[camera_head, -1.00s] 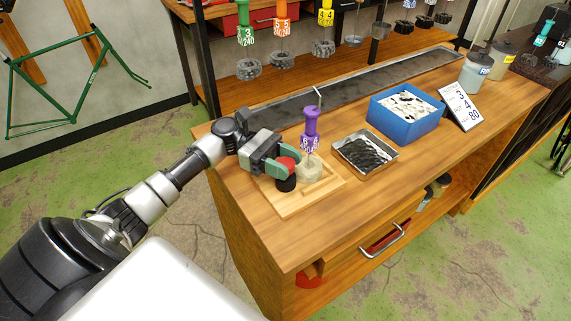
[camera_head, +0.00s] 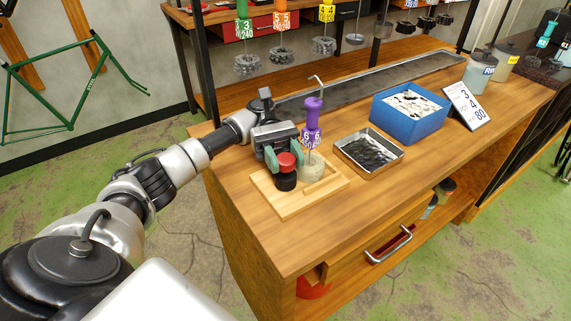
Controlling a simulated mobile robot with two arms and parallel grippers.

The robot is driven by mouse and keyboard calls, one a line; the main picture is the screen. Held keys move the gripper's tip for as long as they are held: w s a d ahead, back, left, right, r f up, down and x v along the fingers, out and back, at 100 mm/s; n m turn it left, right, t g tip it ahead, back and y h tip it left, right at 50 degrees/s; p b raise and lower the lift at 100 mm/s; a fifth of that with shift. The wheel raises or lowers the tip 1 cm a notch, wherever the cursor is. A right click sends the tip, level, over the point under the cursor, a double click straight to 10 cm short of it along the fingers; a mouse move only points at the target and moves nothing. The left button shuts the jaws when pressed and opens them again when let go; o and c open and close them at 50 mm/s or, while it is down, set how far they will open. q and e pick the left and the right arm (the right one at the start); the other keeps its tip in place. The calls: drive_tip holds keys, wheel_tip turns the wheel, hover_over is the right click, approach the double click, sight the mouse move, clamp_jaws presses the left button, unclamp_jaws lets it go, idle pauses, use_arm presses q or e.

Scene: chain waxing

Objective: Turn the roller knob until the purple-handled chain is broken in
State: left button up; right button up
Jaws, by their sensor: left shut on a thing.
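The red-topped roller knob (camera_head: 286,161) stands on a black base on a wooden board (camera_head: 290,208) at the bench's left end. My left gripper (camera_head: 286,161) is shut on the knob, with its green fingers on either side of it. The purple handle (camera_head: 312,121), with a number tag, stands upright just right of the knob. Below it is a pale, roundish lump (camera_head: 313,168) on the board, partly hidden behind the knob; I cannot make out separate chain links there. My right gripper is not in view.
A metal tray (camera_head: 391,167) with dark chain lies right of the board. Behind it are a blue bin (camera_head: 410,122) of pale pieces and a number card (camera_head: 467,106). Other coloured handles with chains hang at the back. The bench front right of the board is clear.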

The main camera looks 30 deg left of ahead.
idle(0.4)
use_arm(q)
drive_tip(key=o, duration=0.6)
